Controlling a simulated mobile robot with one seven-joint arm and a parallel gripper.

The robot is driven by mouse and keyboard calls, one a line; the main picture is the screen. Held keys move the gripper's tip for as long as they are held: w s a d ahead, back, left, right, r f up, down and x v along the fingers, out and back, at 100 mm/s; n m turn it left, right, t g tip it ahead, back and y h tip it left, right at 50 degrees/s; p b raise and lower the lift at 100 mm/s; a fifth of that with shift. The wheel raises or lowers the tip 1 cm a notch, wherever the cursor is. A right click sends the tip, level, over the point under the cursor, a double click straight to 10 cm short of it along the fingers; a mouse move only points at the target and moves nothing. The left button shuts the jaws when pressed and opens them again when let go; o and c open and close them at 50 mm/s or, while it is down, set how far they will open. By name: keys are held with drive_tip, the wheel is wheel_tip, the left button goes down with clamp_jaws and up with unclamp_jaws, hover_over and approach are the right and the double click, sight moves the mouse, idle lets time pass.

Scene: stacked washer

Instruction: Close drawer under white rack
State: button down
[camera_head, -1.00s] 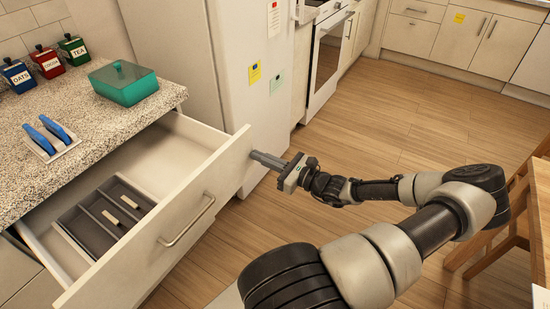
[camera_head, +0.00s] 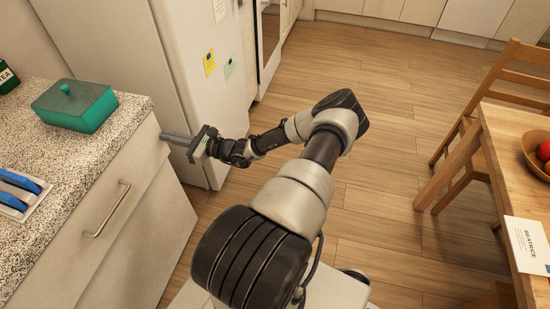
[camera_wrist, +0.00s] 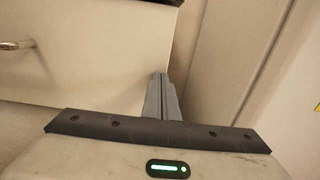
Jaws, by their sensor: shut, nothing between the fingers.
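The drawer front (camera_head: 140,167) is cream-coloured with a metal bar handle (camera_head: 107,209). It stands under the speckled counter, close against the cabinet, and its inside is hidden. The white rack (camera_head: 22,211) with blue items sits on the counter above, at the left edge. My gripper (camera_head: 166,136) is shut and empty at the right end of the drawer front; whether it touches is hard to tell. The wrist view shows the closed fingers (camera_wrist: 160,84) near the drawer front (camera_wrist: 95,55), with part of the handle (camera_wrist: 17,45) at left.
A green lidded box (camera_head: 75,108) sits on the counter. A white fridge (camera_head: 190,95) stands just beyond the gripper. A wooden table (camera_head: 500,165) and chair (camera_head: 465,135) are at right. The wooden floor (camera_head: 365,125) between is clear.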

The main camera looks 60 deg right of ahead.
drive_tip(key=x, duration=0.3)
drive_tip(key=shift+w+a+r, duration=0.1)
drive_tip(key=shift+w+r, duration=0.05)
drive_tip(key=shift+w, duration=0.05)
idle(0.4)
